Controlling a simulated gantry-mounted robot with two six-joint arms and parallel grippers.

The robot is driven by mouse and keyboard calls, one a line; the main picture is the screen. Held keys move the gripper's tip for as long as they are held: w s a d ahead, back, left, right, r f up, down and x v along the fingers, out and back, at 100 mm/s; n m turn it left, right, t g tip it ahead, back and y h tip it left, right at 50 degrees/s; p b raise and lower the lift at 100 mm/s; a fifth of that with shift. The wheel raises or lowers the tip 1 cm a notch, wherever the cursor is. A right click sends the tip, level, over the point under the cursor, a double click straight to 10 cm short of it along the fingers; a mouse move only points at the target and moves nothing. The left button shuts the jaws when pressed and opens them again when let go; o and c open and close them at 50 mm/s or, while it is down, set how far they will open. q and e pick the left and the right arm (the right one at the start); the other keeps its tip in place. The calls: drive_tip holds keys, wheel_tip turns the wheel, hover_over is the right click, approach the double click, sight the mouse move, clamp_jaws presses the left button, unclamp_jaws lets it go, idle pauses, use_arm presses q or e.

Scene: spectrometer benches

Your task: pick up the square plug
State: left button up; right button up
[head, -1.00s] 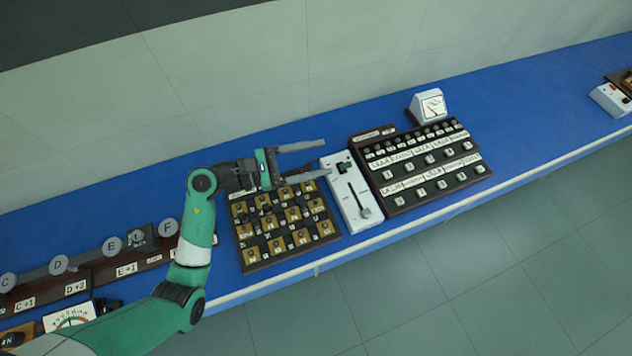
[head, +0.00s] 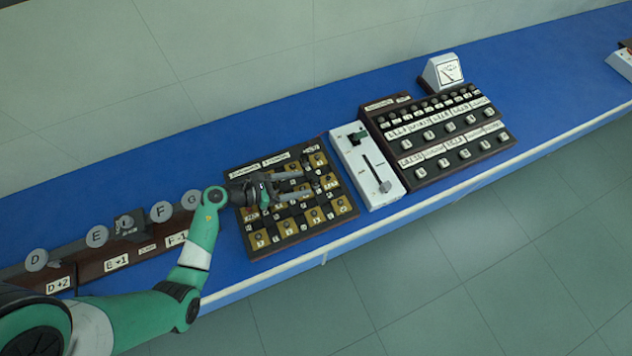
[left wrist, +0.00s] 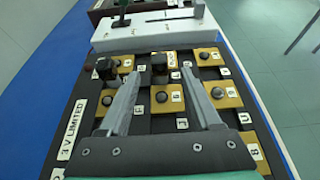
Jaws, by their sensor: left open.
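My left gripper (head: 307,183) is open above the middle of a dark board (head: 256,240) with a checker of brass squares and round knobs. In the left wrist view its two grey fingers (left wrist: 160,74) point toward the far rows of the board. Two taller dark plugs stand there: one (left wrist: 159,63) lies in line with the gap between the fingertips, the other (left wrist: 104,66) is left of the left fingertip. Both look blocky, and I cannot tell for sure which is the square plug. Nothing is held between the fingers. My right gripper is not in view.
Right of the board stands a white lever unit (head: 352,160), then a dark panel (head: 418,173) of buttons and labels with a white meter (head: 440,72) behind. A rail with lettered discs (head: 97,237) is at left. Blue bench (head: 290,118) is clear behind the board.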

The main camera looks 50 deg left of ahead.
sight(312, 181)
use_arm(q)
drive_tip(key=shift+w+d+f, duration=0.15)
drive_tip(key=shift+w+f, duration=0.05)
drive_tip(key=shift+w, duration=0.3)
drive_tip(key=b+x, duration=0.1)
drive_tip(key=x, duration=0.3)
drive_tip(key=shift+w+d+f, duration=0.1)
drive_tip(key=shift+w+f, duration=0.1)
drive_tip(key=shift+w+b, duration=0.3)
clamp_jaws()
